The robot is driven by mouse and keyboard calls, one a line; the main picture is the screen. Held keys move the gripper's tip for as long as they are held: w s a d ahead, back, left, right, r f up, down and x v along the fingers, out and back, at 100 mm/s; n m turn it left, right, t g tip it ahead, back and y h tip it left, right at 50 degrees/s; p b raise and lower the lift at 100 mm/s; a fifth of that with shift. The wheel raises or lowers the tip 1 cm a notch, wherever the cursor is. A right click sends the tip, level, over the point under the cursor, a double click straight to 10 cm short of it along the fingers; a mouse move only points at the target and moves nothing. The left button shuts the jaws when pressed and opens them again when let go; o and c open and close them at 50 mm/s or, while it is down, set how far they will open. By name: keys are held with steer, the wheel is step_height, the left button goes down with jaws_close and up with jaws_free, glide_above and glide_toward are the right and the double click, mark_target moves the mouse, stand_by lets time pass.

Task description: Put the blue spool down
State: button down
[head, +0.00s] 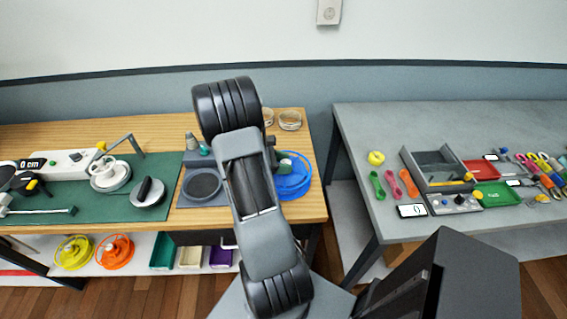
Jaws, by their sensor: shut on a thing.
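The blue spool (298,184) is at the right end of the wooden bench (318,205), just right of my arm. Its left part is hidden behind my arm. A pale, greenish centre shows on its upper side. My gripper (277,158) is mostly hidden behind my own forearm; a dark piece of it shows at the spool's upper left edge. It is shut on the blue spool. I cannot tell whether the spool touches the bench top or hangs just above it.
Two glass jars (290,120) stand behind the spool. A grey tray with a round dark pad (202,185) lies left of my arm. Yellow (73,252) and orange (115,250) spools sit on the lower shelf. A gap separates the bench from the cluttered grey table (360,125).

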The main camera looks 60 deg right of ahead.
steer(key=shift+f, duration=0.15)
steer(key=c, duration=0.5)
jaws_free()
steer(key=shift+c, duration=0.2)
steer(key=shift+r, duration=0.25)
steer(key=shift+w+a, duration=0.2)
steer(key=shift+w, duration=0.05)
steer(key=b+v, duration=0.2)
steer(key=v, duration=0.9)
steer(key=s+a+r+m+t+y, duration=0.1)
steer(key=a+r+m+t+y, duration=0.1)
steer(key=a, duration=0.6)
steer(key=a+r+m+t+y, duration=0.3)
steer(key=a+t+y, duration=0.1)
steer(key=a+t, duration=0.3)
steer(key=s+a+r+m+t+y, duration=0.1)
steer(key=a+r+m+t+y, duration=0.2)
steer(key=a, duration=0.8)
steer(key=shift+s+a+t, duration=0.25)
steer(key=shift+s+t, duration=0.1)
steer(key=shift+t, duration=0.75)
